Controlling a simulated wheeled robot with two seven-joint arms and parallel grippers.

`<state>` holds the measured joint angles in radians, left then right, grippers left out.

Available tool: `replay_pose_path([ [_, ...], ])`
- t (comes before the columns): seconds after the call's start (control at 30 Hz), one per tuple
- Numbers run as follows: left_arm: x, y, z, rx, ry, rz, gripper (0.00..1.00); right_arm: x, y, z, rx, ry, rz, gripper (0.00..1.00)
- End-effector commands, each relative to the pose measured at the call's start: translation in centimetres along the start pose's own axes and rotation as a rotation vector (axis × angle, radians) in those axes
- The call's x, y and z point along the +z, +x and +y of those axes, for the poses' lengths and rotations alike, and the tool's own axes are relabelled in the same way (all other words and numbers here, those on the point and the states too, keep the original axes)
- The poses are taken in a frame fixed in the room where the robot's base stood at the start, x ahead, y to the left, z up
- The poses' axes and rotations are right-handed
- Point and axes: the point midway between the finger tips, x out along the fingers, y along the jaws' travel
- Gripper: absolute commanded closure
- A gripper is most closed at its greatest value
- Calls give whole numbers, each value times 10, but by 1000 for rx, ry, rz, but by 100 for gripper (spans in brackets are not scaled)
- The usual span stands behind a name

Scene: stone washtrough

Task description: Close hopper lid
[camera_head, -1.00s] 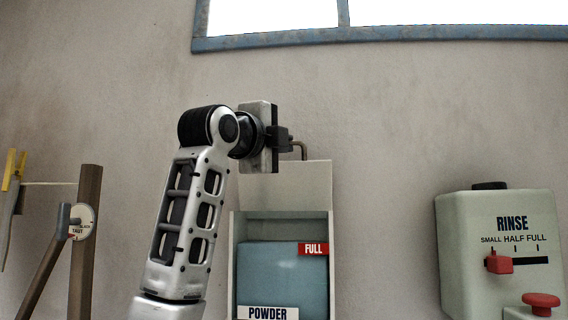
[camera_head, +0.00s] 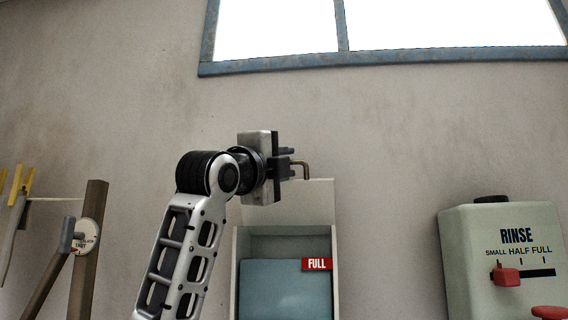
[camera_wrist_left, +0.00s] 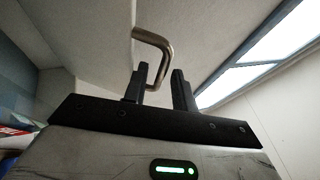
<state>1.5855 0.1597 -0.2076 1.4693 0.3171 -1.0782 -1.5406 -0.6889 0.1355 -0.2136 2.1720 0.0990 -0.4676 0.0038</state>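The hopper lid (camera_head: 318,200) is a pale panel standing upright behind the open top of the powder hopper (camera_head: 335,285). A bent brass-coloured handle (camera_head: 306,170) shows at its top, and also in the left wrist view (camera_wrist_left: 158,42). My left gripper (camera_head: 292,163) is at the handle, just left of it, covering part of the lid's upper left. In the left wrist view its two fingers (camera_wrist_left: 160,84) are apart. The handle's lower end shows by the left finger; I cannot tell whether they touch. My right gripper is not in view.
A rinse dispenser (camera_head: 475,260) with a red slider is on the wall at right. A wooden post (camera_head: 88,250) with a round dial stands at left. A window (camera_head: 400,57) is above. The wall between hopper and dispenser is clear.

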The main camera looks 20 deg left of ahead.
Motion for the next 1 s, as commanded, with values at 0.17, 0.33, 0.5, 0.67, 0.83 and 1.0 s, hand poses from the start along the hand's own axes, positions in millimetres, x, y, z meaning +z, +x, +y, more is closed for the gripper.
replay_pose_path([
  [0.17,0,0,0,0,0,0,69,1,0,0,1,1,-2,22],
  [0.33,0,-3,0,-1,0,0,69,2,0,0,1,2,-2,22],
  [0.5,0,-25,2,-3,2,-1,69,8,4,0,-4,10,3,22],
  [0.67,0,-63,3,-4,3,-2,69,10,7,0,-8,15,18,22],
  [0.83,0,-104,2,-4,3,-3,69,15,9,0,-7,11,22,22],
  [1.0,0,-137,2,-2,3,-1,69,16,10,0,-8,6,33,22],
])
